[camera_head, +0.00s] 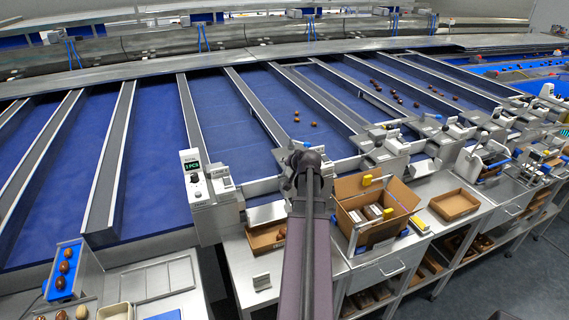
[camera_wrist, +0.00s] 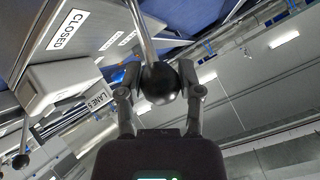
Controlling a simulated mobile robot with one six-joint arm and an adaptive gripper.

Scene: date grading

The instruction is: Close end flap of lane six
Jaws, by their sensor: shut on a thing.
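My gripper (camera_wrist: 160,92) is shut on a black ball knob (camera_wrist: 160,80) at the end of a metal lever (camera_wrist: 141,32), one finger on each side. In the head view my gripper (camera_head: 307,168) is at the front end of a blue belt lane (camera_head: 318,137), and my own arm hides much of the mechanism there. A plate with a "CLOSED" label (camera_wrist: 67,30) lies to the left of the lever in the wrist view. A lane label (camera_wrist: 103,101) sits near the left finger; its number is hard to read. The flap's position cannot be told.
A control box (camera_head: 197,180) with a green display stands left of my arm. An open cardboard box (camera_head: 372,238) with packs stands on the bench to the right, beside a shallow brown tray (camera_head: 455,204). Several dates (camera_head: 296,116) lie on the lane beyond my gripper.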

